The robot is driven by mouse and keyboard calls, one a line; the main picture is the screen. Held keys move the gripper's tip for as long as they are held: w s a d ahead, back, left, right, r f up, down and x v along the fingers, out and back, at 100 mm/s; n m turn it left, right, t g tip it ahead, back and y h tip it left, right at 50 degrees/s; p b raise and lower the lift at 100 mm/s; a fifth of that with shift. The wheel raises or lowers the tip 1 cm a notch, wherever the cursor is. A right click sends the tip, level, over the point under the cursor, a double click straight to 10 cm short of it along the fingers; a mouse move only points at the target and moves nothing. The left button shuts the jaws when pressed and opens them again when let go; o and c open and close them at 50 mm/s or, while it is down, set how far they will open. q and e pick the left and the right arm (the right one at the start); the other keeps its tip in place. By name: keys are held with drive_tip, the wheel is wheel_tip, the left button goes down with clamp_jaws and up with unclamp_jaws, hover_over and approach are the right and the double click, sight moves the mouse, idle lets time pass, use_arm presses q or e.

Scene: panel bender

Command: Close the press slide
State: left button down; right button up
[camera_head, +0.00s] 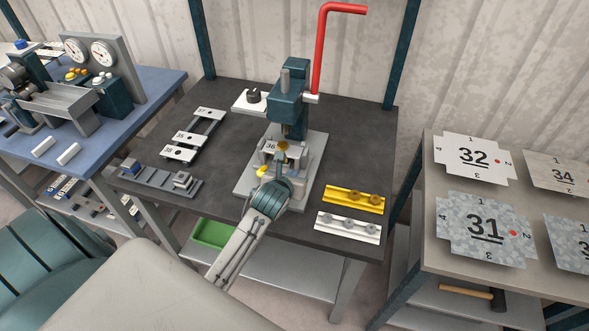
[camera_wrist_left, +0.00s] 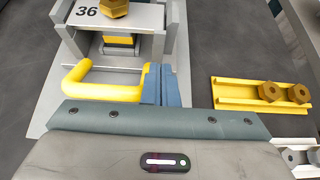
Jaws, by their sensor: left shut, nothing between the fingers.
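The press (camera_head: 291,95) stands on the dark table, with a teal column and a red lever (camera_head: 322,45). At its base is the press slide with a plate marked 36 (camera_head: 270,146) and a brass hex part on top. The yellow slide handle (camera_head: 261,171) faces me; in the left wrist view, the U-shaped handle (camera_wrist_left: 85,88) sticks out towards my gripper. My left gripper (camera_wrist_left: 161,84) is shut and empty, its blue fingers at the handle's right end. Whether they touch it I cannot tell. In the head view my left gripper (camera_head: 272,176) partly hides the slide's front.
A yellow rail (camera_head: 355,199) and a white rail (camera_head: 348,227) lie right of the press. Numbered plates (camera_head: 184,138) and a grey fixture (camera_head: 160,181) lie to its left. A green bin (camera_head: 212,233) is below. The right bench holds plates 31 (camera_head: 485,229) and 32 (camera_head: 473,158).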

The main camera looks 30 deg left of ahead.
sight(298, 162)
use_arm(q)
drive_tip(key=shift+x, duration=1.05)
drive_tip(key=shift+w, duration=0.2)
drive_tip(key=shift+a+f, duration=0.1)
drive_tip(key=shift+f, duration=0.05)
use_arm(e)
drive_tip(key=shift+w+a+r, duration=0.3)
drive_tip(key=shift+w+a, duration=0.05)
drive_tip(key=shift+a, duration=0.3)
use_arm(q)
drive_tip(key=shift+w, duration=0.15)
drive_tip(key=w, duration=0.1)
drive_tip(key=w+p, duration=0.1)
drive_tip(key=w, duration=0.1)
drive_tip(key=shift+w+a, duration=0.1)
drive_tip(key=shift+a, duration=0.3)
drive_tip(key=shift+w+a, duration=0.1)
drive_tip(key=shift+w, duration=0.2)
drive_tip(key=shift+r, duration=0.3)
use_arm(e)
drive_tip(key=shift+s+d+r, duration=0.25)
drive_tip(key=shift+d+r, duration=0.2)
drive_tip(key=shift+d, duration=0.1)
use_arm(q)
drive_tip(key=shift+r, duration=0.15)
use_arm(e)
drive_tip(key=shift+r, duration=0.1)
